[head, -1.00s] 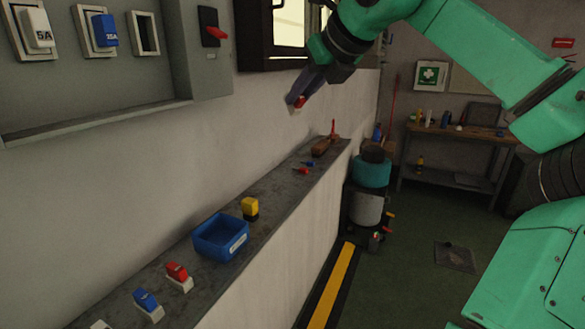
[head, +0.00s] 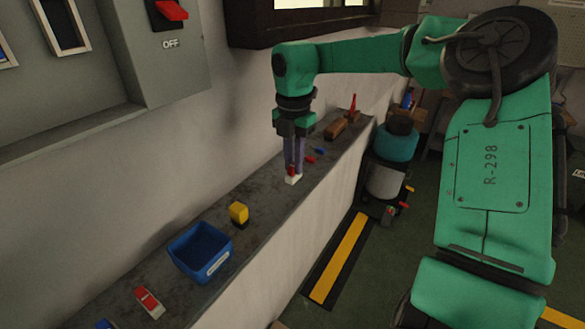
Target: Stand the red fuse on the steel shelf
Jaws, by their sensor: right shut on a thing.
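My right gripper (head: 293,165) points straight down over the steel shelf (head: 262,198). Its dark fingers are shut on a red fuse (head: 293,180) with a white base. The fuse is upright, its white base at or just above the shelf top; I cannot tell whether it touches. The fingers hide part of its red body. A second red fuse (head: 149,301) with a white base lies on the near part of the shelf. My left gripper is not in view.
A blue bin (head: 201,252) and a yellow block (head: 238,213) stand nearer on the shelf. Small red and blue pieces (head: 311,159) and a brown-handled tool (head: 338,127) lie beyond the gripper. The wall and grey panel (head: 160,62) bound the left.

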